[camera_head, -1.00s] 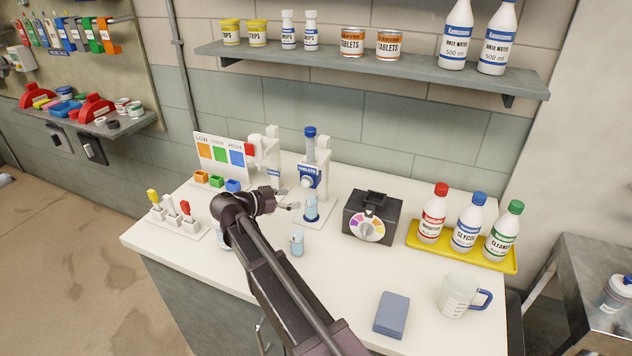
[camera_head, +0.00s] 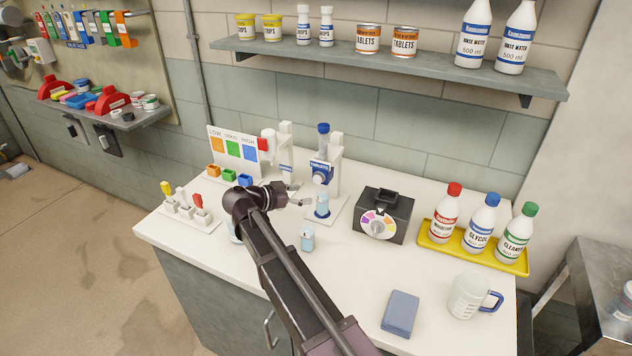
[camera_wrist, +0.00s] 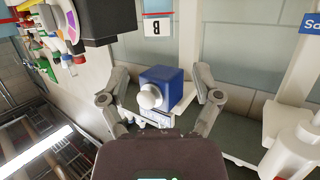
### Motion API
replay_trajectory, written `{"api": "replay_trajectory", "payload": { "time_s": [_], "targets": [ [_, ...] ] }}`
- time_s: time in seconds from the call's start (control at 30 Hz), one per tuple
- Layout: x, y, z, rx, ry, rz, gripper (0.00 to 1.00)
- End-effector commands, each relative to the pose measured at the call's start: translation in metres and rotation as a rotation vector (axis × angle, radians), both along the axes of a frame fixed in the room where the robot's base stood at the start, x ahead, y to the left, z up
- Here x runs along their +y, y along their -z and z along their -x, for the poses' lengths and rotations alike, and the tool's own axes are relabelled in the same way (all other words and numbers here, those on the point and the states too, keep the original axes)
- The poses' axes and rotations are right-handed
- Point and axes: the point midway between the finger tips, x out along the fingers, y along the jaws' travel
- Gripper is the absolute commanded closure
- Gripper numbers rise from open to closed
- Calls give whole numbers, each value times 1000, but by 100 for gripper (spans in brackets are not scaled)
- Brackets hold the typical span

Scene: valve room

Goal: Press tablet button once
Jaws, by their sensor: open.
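The tablet dispenser (camera_head: 320,172) is a white stand with a blue front and a blue-capped clear tube, standing on the counter. In the wrist view its blue box (camera_wrist: 172,86) bears a round white button (camera_wrist: 150,97). My gripper (camera_head: 301,194) is open and empty, just left of and in front of the dispenser. In the wrist view its two fingers (camera_wrist: 162,78) appear on either side of the blue box. Whether anything touches the button I cannot tell.
A second dispenser (camera_head: 287,152) stands close on the left, beside a colour-coded board (camera_head: 231,149). A black box with a dial (camera_head: 382,222) is at the right. Another small cup (camera_head: 307,239) stands in front. The front counter around the blue block (camera_head: 400,314) is fairly clear.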

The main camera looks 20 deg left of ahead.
Motion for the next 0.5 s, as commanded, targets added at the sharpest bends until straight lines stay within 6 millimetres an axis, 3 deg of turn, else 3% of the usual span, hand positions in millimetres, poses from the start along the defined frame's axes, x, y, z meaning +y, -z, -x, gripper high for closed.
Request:
{"api": "replay_trajectory", "payload": {
  "time_s": [0.03, 0.27, 0.3, 0.5],
  "targets": [
    [0, 0, 0, 0, 0, 0, 27],
    [0, 0, 0, 0, 0, 0, 96],
    [0, 0, 0, 0, 0, 0, 100],
    [0, 0, 0, 0, 0, 0, 100]
  ]
}}
